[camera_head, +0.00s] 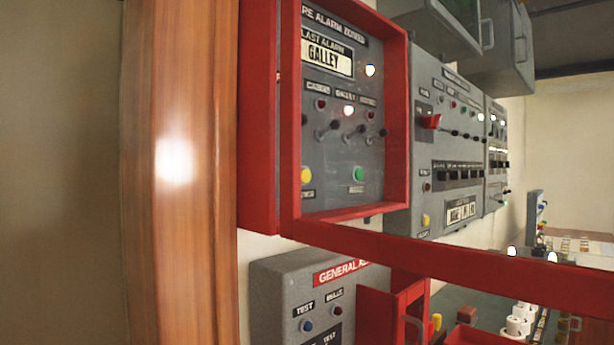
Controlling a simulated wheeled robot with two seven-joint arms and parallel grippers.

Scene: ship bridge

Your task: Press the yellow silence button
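The fire alarm panel is a grey face in a red frame (396,120), in the upper middle of the head view. A yellow button (306,175) sits at its lower left, partly cut by the frame edge; its label is too small to read. A green button (359,174) is to its right. A red lamp (349,111) glows above the small toggle levers. Neither gripper is in view.
A wooden post (178,230) stands close on the left. A long red bar (460,263) crosses below the panel. A grey general alarm box (285,285) is underneath. Another grey panel (400,210) to the right has its own yellow button (426,220).

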